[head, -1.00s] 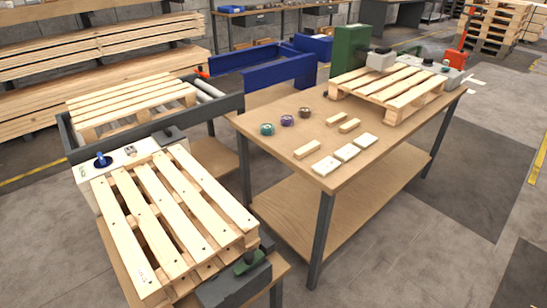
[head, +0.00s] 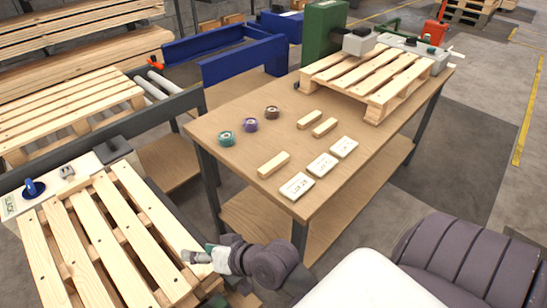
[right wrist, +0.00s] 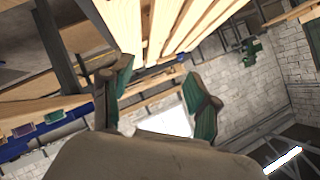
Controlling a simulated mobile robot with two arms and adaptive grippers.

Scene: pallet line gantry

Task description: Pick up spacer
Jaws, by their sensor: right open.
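Three small pale wooden blocks that look like spacers lie flat on the workbench (head: 245,105). One block (head: 274,164) is near the front edge; two more, a left block (head: 310,119) and a right block (head: 325,127), lie side by side farther back. My right gripper (head: 198,257) is low in the head view, at the right edge of the near pallet, left of and apart from the blocks. In the right wrist view its two teal-padded fingers (right wrist: 160,95) are spread with nothing held between them. My left gripper is not seen.
Teal (head: 226,138), purple (head: 250,125) and brown (head: 272,112) rolls and white cards (head: 322,164) lie near the blocks. A pallet (head: 368,77) stands on the bench's far end. The near pallet (head: 105,240) is at lower left.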

